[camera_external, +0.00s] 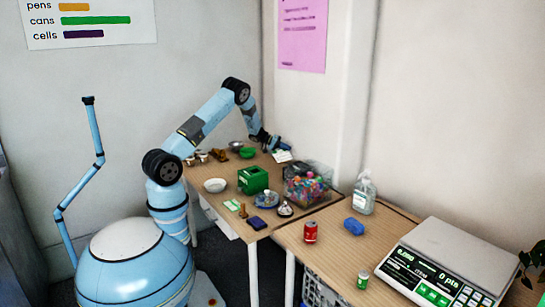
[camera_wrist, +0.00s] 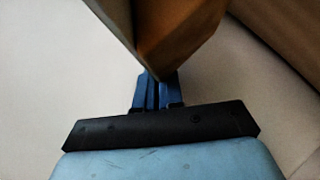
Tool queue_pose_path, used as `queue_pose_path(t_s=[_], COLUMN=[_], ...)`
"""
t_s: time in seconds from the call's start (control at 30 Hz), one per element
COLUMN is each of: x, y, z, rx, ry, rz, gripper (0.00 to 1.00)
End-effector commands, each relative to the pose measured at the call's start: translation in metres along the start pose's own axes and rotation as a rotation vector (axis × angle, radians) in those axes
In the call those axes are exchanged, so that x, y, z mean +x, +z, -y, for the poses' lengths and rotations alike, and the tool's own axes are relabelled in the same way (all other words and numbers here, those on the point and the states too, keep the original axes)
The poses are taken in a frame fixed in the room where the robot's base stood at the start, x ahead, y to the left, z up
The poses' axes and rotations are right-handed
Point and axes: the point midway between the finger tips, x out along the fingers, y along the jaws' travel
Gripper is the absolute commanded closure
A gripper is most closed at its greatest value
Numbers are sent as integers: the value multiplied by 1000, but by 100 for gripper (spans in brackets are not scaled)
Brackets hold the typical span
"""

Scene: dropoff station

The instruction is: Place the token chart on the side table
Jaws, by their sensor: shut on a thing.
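My gripper (camera_external: 273,144) is over the far end of the left wooden table (camera_external: 222,173), close to the wall corner. A small pale card with printing, which looks like the token chart (camera_external: 282,156), is at my fingertips and tilted. In the wrist view my gripper (camera_wrist: 158,92) has its blue fingers close together. A brown, angular thing (camera_wrist: 180,35) meets the fingertips there; I cannot tell whether it is the chart's back. The grip itself is too small to see in the external view. A second wooden table (camera_external: 330,255) stands at the right; neither table is labelled.
The left table holds a green box (camera_external: 253,180), a white bowl (camera_external: 215,185) and a clear bin of colourful pieces (camera_external: 306,184).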

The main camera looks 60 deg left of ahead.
Motion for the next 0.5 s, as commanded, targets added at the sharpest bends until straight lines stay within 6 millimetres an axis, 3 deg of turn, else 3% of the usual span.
queue_pose_path(t_s=[0.5], x=[20], y=[18], z=[36], rx=[0], ry=[0], rz=[0], gripper=[100])
